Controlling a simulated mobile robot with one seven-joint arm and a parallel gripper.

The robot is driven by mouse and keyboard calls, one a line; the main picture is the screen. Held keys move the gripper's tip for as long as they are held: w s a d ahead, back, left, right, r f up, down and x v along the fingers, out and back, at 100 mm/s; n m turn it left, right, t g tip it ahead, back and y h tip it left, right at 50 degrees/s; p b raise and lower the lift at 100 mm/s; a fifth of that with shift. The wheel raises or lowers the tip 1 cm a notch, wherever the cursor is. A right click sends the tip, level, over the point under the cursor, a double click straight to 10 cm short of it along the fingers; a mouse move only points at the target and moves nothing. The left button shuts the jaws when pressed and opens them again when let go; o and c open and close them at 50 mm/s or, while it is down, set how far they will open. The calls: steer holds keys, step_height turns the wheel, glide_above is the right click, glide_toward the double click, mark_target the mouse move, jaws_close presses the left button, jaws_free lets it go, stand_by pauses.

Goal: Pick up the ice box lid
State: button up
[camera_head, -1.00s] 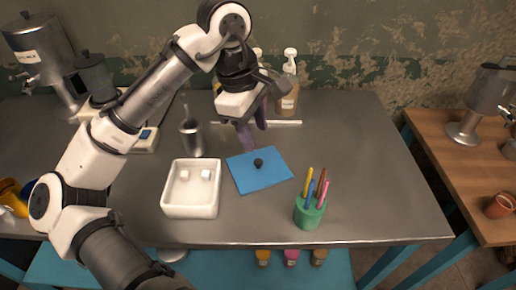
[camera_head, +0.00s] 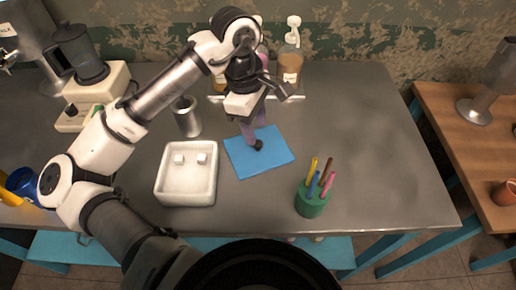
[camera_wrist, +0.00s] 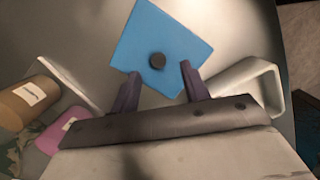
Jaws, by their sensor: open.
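The ice box lid (camera_head: 272,158) is a flat blue square with a black round knob (camera_head: 258,145), lying on the grey table. It also shows in the wrist view (camera_wrist: 138,42), with its knob (camera_wrist: 157,61) just beyond the gap between my fingertips. My gripper (camera_head: 252,137) is open and empty, its purple fingers low over the lid close to the knob. In the wrist view my gripper (camera_wrist: 159,76) has its fingers spread over the lid's near edge. The white ice box (camera_head: 186,194) stands open left of the lid, with two white cubes inside.
A green cup (camera_head: 311,203) with several coloured pens stands right of the lid. A metal cup (camera_head: 187,118) stands behind the ice box. A pump bottle (camera_head: 290,62) stands at the back, and a blender (camera_head: 82,55) at the left. The table's right part is clear.

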mark_target(258, 143)
steer(key=f, duration=0.5)
steer(key=shift+d+p, duration=0.2)
steer(key=shift+p, duration=0.15)
steer(key=shift+c, duration=0.3)
jaws_close()
